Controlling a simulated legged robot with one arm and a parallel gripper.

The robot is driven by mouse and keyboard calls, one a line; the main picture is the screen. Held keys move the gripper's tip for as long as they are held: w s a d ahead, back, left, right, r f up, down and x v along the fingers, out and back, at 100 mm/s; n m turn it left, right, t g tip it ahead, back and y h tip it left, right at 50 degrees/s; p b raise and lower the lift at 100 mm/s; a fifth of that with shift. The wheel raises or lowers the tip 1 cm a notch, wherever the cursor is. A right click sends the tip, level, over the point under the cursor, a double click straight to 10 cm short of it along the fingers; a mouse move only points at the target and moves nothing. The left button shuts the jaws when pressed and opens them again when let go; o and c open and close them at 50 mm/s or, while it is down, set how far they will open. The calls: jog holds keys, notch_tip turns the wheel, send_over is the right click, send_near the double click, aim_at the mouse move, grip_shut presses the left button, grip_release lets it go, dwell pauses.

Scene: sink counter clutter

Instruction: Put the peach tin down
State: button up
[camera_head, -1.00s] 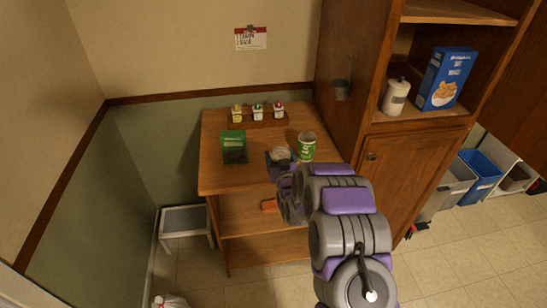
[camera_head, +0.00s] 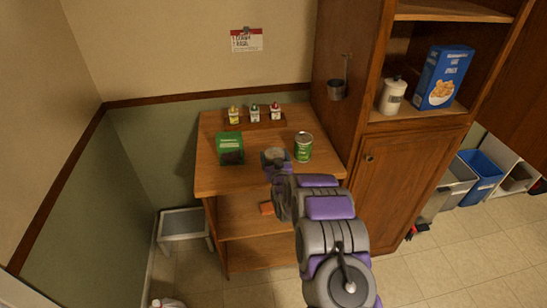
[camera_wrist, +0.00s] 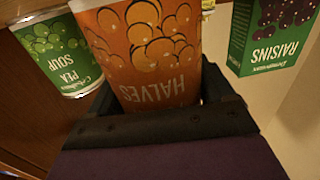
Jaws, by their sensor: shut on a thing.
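The peach tin has an orange label with round fruit and the word "HALVES" (camera_wrist: 155,60) in the wrist view. My gripper (camera_head: 275,163) is shut on it, over the wooden cart top. In the head view, the pale lid of the peach tin (camera_head: 275,153) shows just beyond my gripper. My wrist hides the rest, so I cannot tell whether its base touches the cart top. The green pea soup tin (camera_head: 303,147) stands close on its right; it also shows in the wrist view (camera_wrist: 58,48).
A green raisins box (camera_head: 230,149) stands to the left on the wooden cart (camera_head: 222,183). Several small bottles stand in a rack (camera_head: 255,121) at the back. A tall cabinet (camera_head: 405,170) borders the cart's right side. Bare top lies at the front left.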

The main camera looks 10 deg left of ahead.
jog(key=shift+a, duration=0.2)
jog(key=o, duration=1.1)
jog(key=shift+a, duration=0.15)
jog(key=shift+o, duration=1)
jog(key=shift+a+f, duration=0.1)
jog(key=shift+a, duration=0.2)
jog(key=shift+d, duration=0.3)
jog(key=shift+s+d, duration=0.25)
jog(key=shift+s, duration=0.25)
jog(key=p+v, duration=0.1)
jog(key=v, duration=1)
jog(key=shift+a, duration=0.15)
